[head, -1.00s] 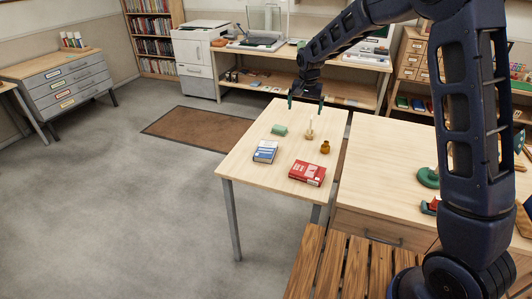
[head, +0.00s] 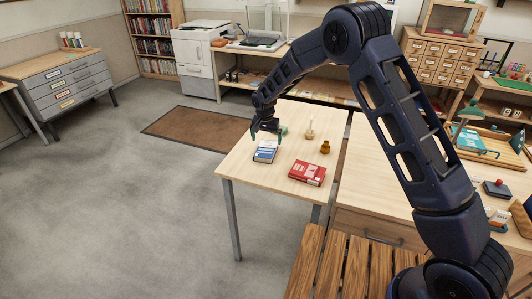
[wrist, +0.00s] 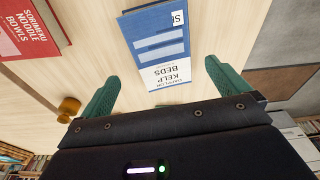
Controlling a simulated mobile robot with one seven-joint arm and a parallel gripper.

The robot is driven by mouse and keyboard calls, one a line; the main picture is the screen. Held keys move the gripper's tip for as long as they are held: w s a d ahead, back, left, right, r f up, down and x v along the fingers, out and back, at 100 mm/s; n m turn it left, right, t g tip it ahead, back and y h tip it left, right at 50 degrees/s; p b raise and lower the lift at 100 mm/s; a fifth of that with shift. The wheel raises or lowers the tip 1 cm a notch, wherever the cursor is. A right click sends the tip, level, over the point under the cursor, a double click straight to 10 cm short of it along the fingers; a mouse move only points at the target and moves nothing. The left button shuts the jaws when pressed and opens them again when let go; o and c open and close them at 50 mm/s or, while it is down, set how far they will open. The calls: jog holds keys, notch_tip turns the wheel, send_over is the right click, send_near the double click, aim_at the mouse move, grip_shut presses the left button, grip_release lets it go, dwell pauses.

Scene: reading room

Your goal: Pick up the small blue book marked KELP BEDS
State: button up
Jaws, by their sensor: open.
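The small blue book (head: 264,153) lies flat on the light wooden table (head: 236,170), near its left edge. My gripper (head: 266,137) is just behind the book in the head view, above the table. In the wrist view my gripper (wrist: 158,92) is open, with its green fingers apart and the label end of the book between and beyond the tips. Nothing is between the fingers.
A red book (head: 307,172) marked SORIMEKU NOODLE BOWLS lies to the right of the blue one.

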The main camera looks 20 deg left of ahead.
aim_at(266, 149)
jog(key=shift+w+a+f, duration=0.1)
jog(key=shift+w+f, duration=0.05)
jog(key=shift+f, duration=0.9)
jog(key=shift+w+a+f, duration=0.1)
jog(key=shift+w+f, duration=0.1)
jog(key=shift+f, duration=0.85)
jog(key=shift+w+a+f, duration=0.1)
jog(key=shift+w+f, duration=0.05)
jog(key=shift+f, duration=0.9)
jog(key=c, duration=1.1)
jog(key=shift+o, duration=0.2)
